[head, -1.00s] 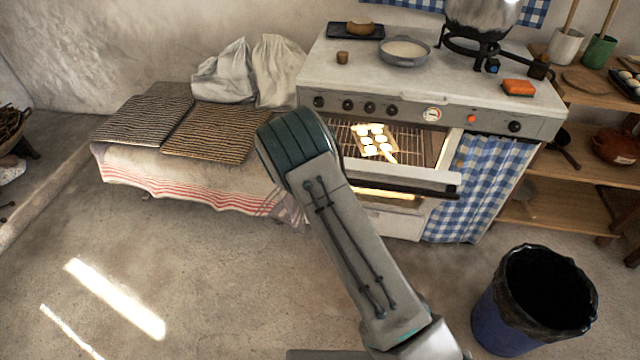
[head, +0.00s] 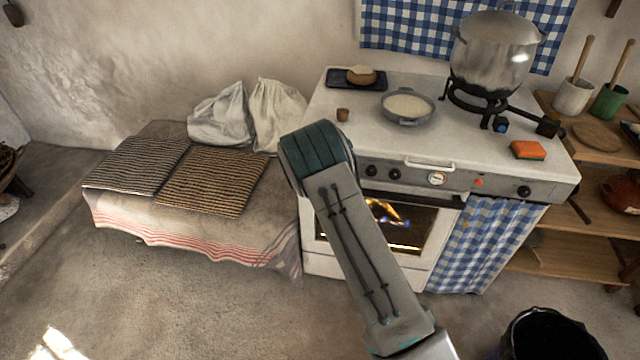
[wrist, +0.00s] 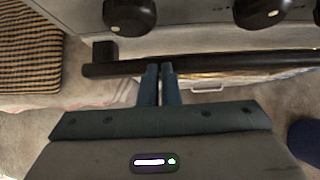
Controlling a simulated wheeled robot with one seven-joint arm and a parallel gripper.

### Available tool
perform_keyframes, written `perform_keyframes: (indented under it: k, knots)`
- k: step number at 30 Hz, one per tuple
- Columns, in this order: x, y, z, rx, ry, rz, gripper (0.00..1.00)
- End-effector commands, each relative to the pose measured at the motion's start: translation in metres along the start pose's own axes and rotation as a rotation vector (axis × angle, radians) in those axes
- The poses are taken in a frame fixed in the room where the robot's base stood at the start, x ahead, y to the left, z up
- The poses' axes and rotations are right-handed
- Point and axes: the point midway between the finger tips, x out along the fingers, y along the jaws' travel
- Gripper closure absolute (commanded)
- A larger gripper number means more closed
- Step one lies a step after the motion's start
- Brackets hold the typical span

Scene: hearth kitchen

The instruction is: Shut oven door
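The oven door (head: 442,232) is white with a glass window, and flames show through the glass. In the head view it stands upright against the oven front, shut or nearly so; a small gap cannot be ruled out. Its dark bar handle (wrist: 225,63) crosses the wrist view, below the black knobs. My gripper (wrist: 160,68) has its two blue fingers close together, with nothing seen between them. The fingertips are at the handle, touching or very near it. In the head view my arm hides the gripper and the left part of the door.
The stove top (head: 345,95) holds a steel pot (head: 495,55), a pan (head: 407,108) and an orange sponge (head: 528,150). A checked curtain (head: 480,245) hangs right of the door. A bin (head: 550,335) stands at the lower right. A bench (head: 215,228) is at left.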

Motion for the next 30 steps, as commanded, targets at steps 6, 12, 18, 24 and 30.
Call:
perform_keyframes:
  k: [6, 12, 18, 24, 30]
  knots:
    - [0.004, -0.013, 0.013, 0.012, -0.016, -0.013, 1.00]
    - [0.005, -0.019, 0.016, 0.018, -0.021, -0.022, 1.00]
    - [0.005, -0.021, 0.015, 0.020, -0.022, -0.024, 1.00]
    - [-0.002, -0.018, 0.002, 0.020, -0.017, -0.020, 1.00]
    - [-0.018, -0.009, -0.017, 0.016, -0.009, -0.008, 1.00]
